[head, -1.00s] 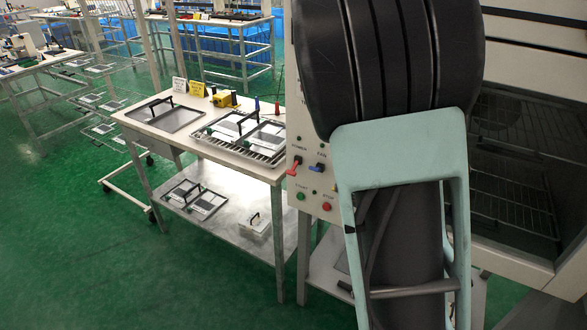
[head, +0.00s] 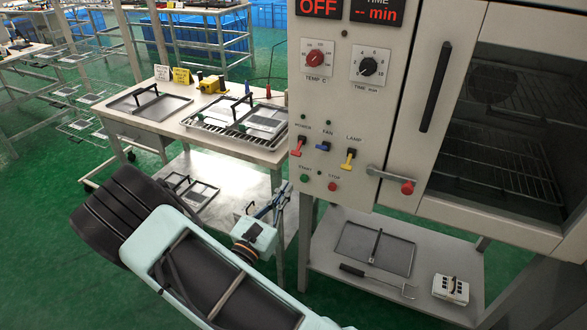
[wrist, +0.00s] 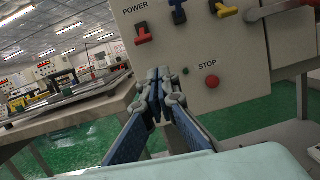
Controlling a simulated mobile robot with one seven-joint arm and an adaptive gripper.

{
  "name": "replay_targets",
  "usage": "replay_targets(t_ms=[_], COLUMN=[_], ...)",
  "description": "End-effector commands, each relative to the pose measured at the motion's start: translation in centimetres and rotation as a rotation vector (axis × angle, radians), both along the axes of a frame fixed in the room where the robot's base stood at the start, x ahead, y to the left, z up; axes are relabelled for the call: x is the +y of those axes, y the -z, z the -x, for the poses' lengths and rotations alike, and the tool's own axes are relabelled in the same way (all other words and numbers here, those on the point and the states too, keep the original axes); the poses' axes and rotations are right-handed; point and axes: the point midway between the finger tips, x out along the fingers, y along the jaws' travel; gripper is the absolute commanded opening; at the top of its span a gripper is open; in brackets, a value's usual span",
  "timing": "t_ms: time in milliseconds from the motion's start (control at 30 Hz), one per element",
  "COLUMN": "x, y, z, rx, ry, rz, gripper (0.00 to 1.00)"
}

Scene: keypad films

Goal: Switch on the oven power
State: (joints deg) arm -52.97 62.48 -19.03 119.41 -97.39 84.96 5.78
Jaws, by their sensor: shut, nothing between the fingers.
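The oven's control panel (head: 345,110) is upright in the head view, with a display (head: 319,7) reading OFF. The red POWER switch (head: 297,147) is at the panel's left edge, its lever pointing down; it also shows in the wrist view (wrist: 143,33). My gripper (head: 284,190) is below and left of the switch, in front of the panel's lower left edge. In the wrist view its fingertips (wrist: 160,75) are together and empty, below the POWER switch. They seem apart from the panel, but the gap is hard to judge.
A blue FAN switch (head: 323,146) and yellow LAMP switch (head: 348,158) sit right of POWER. Green START (head: 304,178) and red STOP (head: 332,186) buttons are below. The oven door handle (head: 435,87) is right. A work table (head: 160,127) with trays stands left.

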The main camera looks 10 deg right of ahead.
Motion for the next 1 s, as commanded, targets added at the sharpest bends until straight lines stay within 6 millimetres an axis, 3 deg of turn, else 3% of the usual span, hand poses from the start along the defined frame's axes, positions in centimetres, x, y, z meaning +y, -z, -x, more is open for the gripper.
replay_targets(t_ms=[167, 633, 1000], x=[1.0, 0.5, -3.7], y=[1.9, 1.7, 0.4], z=[-0.4, -0.9, -6.5], rx=[0.042, 0.043, 0.041], ry=[-0.036, -0.034, -0.031], rz=[0.032, 0.033, 0.033], gripper=[0.00, 0.00, 0.00])
